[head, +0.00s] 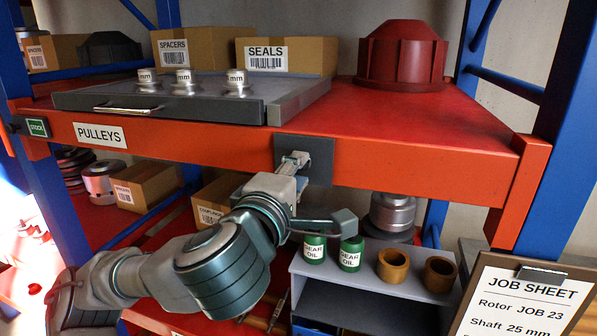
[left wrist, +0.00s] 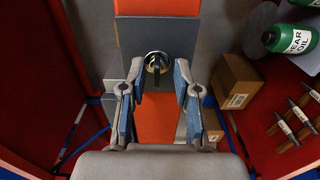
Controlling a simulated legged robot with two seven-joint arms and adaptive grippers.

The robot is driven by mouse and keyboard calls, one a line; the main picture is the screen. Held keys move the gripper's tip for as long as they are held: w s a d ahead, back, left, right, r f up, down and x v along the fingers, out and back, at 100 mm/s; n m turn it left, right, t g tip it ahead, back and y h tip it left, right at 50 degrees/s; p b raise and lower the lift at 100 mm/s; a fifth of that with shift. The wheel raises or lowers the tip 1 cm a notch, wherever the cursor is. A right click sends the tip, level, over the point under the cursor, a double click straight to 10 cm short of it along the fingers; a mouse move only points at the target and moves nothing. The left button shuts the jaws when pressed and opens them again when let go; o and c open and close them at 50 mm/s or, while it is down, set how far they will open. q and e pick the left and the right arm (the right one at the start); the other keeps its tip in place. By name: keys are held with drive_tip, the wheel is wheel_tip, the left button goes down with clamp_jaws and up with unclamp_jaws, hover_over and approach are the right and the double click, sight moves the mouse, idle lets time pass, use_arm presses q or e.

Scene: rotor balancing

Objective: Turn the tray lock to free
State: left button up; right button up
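The tray lock is a small round metal knob (left wrist: 158,62) on a dark grey plate (left wrist: 130,40) on the front of the orange shelf beam. In the head view my left gripper (head: 295,160) is at this plate (head: 320,160) and hides most of the knob. In the left wrist view the left gripper (left wrist: 160,78) is open, with one blue-padded finger on each side of the knob. Narrow gaps seem to show between pads and knob; contact is hard to tell. The grey tray (head: 190,110) lies on the shelf above, with several metal pulleys on it. My right gripper is out of view.
A dark red rotor (head: 403,55) stands on the shelf at right. Boxes of spacers (head: 200,40) and seals (head: 290,52) are behind the tray. Below are gear oil bottles (head: 350,254), brown rings (head: 393,265) and a job sheet (head: 525,300). Blue posts flank the shelf.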

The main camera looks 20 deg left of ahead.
use_arm(q)
drive_tip(key=s, duration=1.1)
drive_tip(key=shift+a, duration=0.25)
drive_tip(key=shift+f, duration=0.1)
